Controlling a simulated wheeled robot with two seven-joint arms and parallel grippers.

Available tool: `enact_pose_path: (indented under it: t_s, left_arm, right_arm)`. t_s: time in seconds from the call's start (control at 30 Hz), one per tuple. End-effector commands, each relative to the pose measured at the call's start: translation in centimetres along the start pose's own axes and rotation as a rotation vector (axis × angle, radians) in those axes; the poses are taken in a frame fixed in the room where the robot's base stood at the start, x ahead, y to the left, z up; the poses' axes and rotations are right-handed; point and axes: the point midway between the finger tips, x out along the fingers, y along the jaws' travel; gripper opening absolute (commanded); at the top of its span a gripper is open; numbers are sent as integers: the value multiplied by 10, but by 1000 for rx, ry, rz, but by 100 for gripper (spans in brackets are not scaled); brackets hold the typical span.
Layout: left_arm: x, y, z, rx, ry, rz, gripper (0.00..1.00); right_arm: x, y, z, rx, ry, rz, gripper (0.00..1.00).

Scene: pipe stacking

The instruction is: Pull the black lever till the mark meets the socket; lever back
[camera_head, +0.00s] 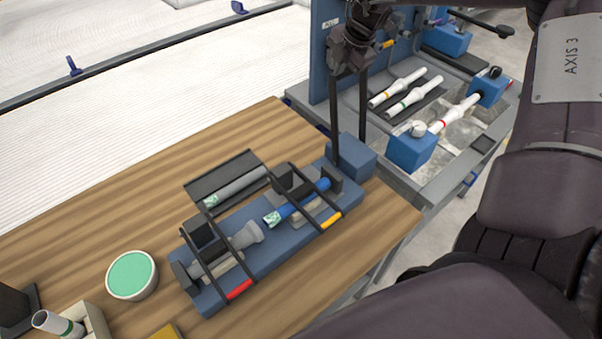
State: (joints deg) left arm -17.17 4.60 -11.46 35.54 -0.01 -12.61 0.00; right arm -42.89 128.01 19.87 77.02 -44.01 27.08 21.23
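A blue pipe (297,206) with a pale green-marked end lies in the blue fixture (270,256) on the wooden table. A grey socket (246,235) lies in line with it at the lower left, and a gap shows between them. Two long black upright bars (336,112) rise at the fixture's far end by a blue block (352,158); one seems to be the black lever. My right gripper (350,50) is at the top of these bars. Its fingertips are too dark to tell apart from the bars or show a grip. My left gripper is not in view.
Red-handled (239,289) and yellow-handled (331,222) clamp bars cross the fixture. A grey pipe in a black tray (222,172) lies behind it. A green-topped bowl (132,275) stands left. A blue panel (322,50) and a second bench (440,187) with white pipes stand at the back right.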

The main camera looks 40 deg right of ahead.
Motion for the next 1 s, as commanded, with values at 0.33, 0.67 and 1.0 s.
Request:
enact_pose_path:
  t_s: [0.33,0.67,1.0]
  left_arm:
    - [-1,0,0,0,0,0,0]
    - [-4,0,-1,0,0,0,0]
    - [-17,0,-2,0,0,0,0]
  right_arm:
    - [-4,-6,0,1,1,0,0]
    - [-9,-15,0,2,0,-1,0]
    - [-23,-39,0,3,2,-1,0]
